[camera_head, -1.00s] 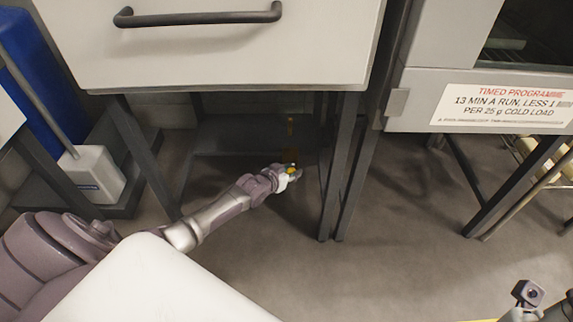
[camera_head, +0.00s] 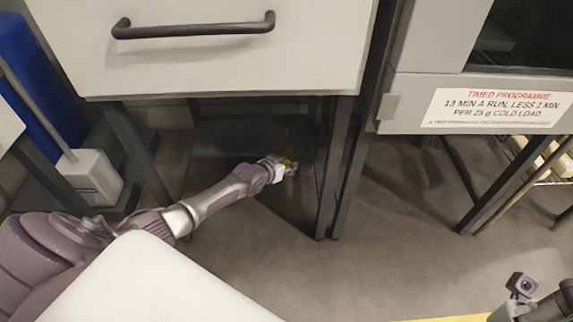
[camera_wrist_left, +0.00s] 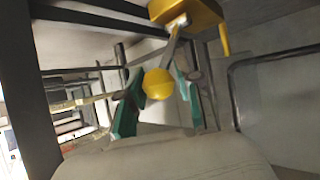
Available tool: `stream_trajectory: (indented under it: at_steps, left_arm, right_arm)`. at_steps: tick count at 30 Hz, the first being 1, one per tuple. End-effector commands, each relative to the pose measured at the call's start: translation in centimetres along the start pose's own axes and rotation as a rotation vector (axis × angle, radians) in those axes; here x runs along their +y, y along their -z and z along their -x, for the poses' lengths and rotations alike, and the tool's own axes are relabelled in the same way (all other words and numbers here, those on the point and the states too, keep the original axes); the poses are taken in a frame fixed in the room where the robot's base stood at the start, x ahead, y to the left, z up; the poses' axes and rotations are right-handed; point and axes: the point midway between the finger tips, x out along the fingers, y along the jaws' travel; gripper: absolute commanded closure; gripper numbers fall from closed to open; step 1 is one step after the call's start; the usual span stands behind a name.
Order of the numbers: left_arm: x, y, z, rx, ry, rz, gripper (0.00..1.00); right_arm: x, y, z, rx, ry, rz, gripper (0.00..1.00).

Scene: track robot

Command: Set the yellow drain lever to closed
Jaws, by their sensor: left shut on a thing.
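The yellow drain lever (camera_wrist_left: 159,83) shows in the left wrist view as a round yellow knob on a grey metal rod. The rod slants up to a yellow valve body (camera_wrist_left: 190,14). My left gripper (camera_wrist_left: 158,98) has teal finger pads on both sides of the knob and is shut on it. In the head view my left gripper (camera_head: 283,167) is low under the white cabinet, with a little yellow of the lever at its tip. The lever's exact angle is hard to tell there. My right gripper's fingers are not in view.
The white cabinet (camera_head: 200,60) with a dark handle stands above on dark legs (camera_head: 333,180), close right of my left gripper. A signed appliance (camera_head: 495,108) stands at right. The floor (camera_head: 400,235) in front is clear.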

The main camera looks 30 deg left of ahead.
Motion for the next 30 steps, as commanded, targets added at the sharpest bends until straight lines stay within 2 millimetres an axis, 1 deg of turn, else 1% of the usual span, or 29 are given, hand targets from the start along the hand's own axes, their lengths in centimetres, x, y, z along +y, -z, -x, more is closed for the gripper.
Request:
stream_trajectory:
  at_steps: [1, 2, 3, 7, 16, 20, 23, 26, 30]
  left_arm:
    - [0.5, 0.9, -0.1, 0.02, -0.009, 0.004, 1.0]
    - [0.5, 0.9, -0.1, 0.02, -0.009, 0.004, 1.0]
    - [0.5, 0.9, -0.1, 0.02, -0.009, 0.004, 0.65]
    - [0.5, 0.7, -0.1, 0.016, -0.007, 0.004, 0.43]
    - [0.2, 0.3, 0.0, 0.007, -0.003, 0.002, 0.43]
    - [0.2, 0.1, 0.6, 0.004, -0.004, 0.003, 0.43]
    - [0.2, 0.1, 1.6, 0.004, -0.005, 0.002, 0.43]
    - [0.2, 0.1, 3.1, 0.006, -0.004, 0.0, 0.43]
    - [0.2, 0.1, 5.8, 0.006, -0.005, 0.0, 0.43]
  right_arm:
    - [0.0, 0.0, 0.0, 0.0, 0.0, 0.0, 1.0]
    - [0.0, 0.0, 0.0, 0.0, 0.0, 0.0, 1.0]
    - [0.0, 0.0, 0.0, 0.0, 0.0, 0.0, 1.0]
    - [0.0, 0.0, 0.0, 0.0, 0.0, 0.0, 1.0]
    - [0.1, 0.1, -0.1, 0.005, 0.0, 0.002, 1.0]
    - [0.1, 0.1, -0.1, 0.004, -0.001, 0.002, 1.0]
    - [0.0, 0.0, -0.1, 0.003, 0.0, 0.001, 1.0]
    - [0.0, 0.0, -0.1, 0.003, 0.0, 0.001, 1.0]
    - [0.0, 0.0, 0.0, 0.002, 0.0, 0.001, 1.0]
